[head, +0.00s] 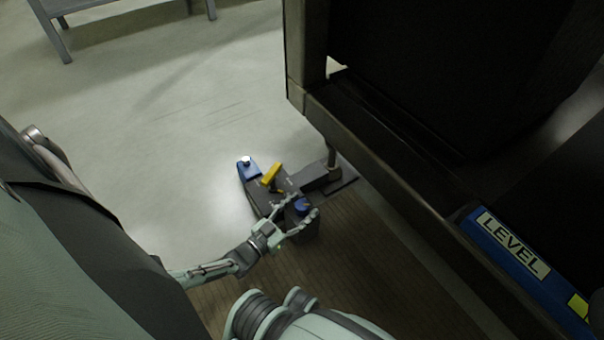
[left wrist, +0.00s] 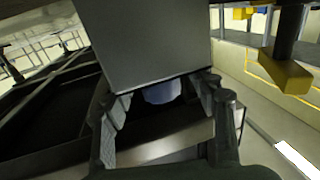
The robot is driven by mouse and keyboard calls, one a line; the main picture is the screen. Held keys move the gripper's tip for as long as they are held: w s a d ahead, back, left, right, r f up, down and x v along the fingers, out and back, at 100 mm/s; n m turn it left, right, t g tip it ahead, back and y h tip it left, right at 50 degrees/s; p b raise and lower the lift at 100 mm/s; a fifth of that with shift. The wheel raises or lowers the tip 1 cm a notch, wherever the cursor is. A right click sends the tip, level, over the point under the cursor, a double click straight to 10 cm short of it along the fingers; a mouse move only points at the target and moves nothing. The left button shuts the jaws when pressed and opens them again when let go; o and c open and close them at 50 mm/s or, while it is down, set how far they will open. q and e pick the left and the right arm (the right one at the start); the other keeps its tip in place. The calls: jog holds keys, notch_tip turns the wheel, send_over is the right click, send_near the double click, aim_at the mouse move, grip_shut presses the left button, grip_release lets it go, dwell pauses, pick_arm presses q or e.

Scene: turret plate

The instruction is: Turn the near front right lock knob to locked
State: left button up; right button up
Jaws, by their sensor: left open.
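A dark unit (head: 263,201) stands low beside the black framework. A blue knob (head: 302,205) sits at its near end, and another blue part with a pale top (head: 246,161) is at its far left end. My left gripper (head: 303,207) is open at the near blue knob, with a finger on either side of it. In the left wrist view the knob (left wrist: 162,92) shows between the spread fingers, partly hidden by a grey block (left wrist: 150,40). I cannot tell whether the fingers touch it, nor which way it is turned. My right gripper is not in view.
A yellow handle (head: 271,175) stands up close beyond the gripper; it also shows in the left wrist view (left wrist: 285,72). Open pale floor (head: 150,120) lies to the left.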

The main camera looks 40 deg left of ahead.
pick_arm(q)
jog(key=shift+w, duration=0.25)
jog(key=c, duration=1.2)
jog(key=shift+d+r+n+y+p, duration=0.1)
jog(key=shift+n+y+p, duration=0.1)
jog(key=shift+n+y, duration=0.35)
jog(key=shift+d+n+y+p, duration=0.15)
jog(key=shift+n+y, duration=0.2)
jog(key=shift+y, duration=0.3)
jog(key=shift+a+n+y, duration=0.2)
jog(key=shift+n+y, duration=0.5)
jog(key=shift+y, duration=0.6)
jog(key=o, duration=1.2)
